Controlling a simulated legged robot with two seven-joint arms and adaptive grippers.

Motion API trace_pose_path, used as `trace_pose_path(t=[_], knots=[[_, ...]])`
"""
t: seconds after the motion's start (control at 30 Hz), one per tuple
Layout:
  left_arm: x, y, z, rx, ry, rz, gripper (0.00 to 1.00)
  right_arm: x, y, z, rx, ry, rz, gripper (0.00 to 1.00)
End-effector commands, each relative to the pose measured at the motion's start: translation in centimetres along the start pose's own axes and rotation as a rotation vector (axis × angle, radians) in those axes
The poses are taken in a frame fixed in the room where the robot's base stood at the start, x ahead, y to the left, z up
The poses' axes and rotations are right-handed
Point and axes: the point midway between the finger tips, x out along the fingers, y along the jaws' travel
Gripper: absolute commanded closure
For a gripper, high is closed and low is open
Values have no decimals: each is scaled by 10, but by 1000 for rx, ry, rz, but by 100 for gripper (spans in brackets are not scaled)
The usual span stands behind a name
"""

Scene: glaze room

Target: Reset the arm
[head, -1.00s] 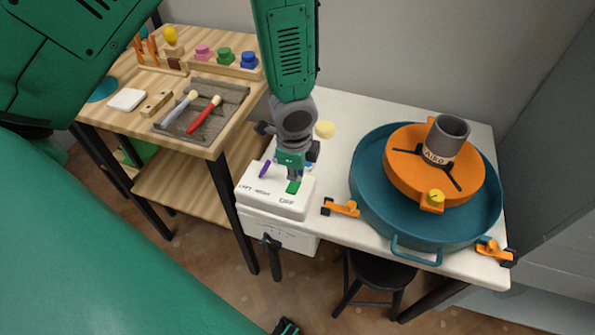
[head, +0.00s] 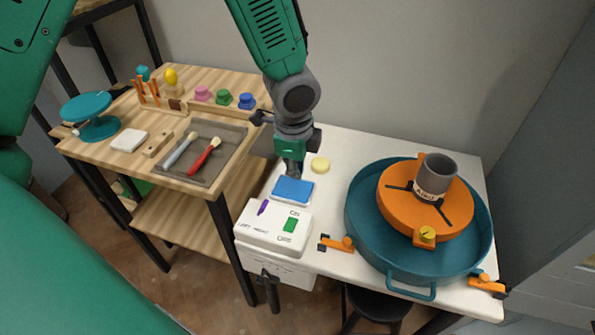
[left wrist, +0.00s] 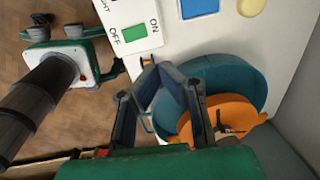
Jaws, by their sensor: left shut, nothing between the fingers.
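My left gripper (head: 293,170) is shut and empty. In the head view it points down at the far edge of a blue pad (head: 293,190), behind the white control box; I cannot tell its height above the table. The box (head: 262,232) carries a green switch (head: 291,225) between the ON and OFF labels and a purple lever (head: 263,208). The left wrist view shows the fingers in front of the teal basin, with the green switch (left wrist: 133,34) off to the left.
The teal basin (head: 365,235) with an orange wheel (head: 400,215) and grey cup (head: 437,172) fills the table's right side. Orange clamps (head: 338,244) sit at the front edge. A wooden bench at left holds a tray (head: 235,150) with two brushes. A yellow disc (head: 320,164) lies behind.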

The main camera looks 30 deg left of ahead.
Motion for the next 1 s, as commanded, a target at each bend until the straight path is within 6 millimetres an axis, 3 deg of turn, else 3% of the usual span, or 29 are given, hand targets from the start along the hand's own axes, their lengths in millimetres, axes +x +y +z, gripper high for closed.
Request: trace_pose_path(t=[0.33,0.43,0.57,0.63,0.8,0.9,1.0], knots=[[2,2,0,-5,1,3,100,0,0,0,0,0,0,60],[20,17,-1,-60,19,29,100,3,0,0,0,0,0,60],[72,66,-1,-277,65,100,100,13,0,1,0,0,0,60],[106,104,2,-458,81,140,100,20,0,1,0,0,0,60],[168,190,32,-922,44,159,100,35,0,2,0,0,0,60],[186,224,54,-1121,2,121,100,41,0,2,0,0,0,60],[192,243,71,-1235,-26,81,100,44,0,2,0,0,0,60]])
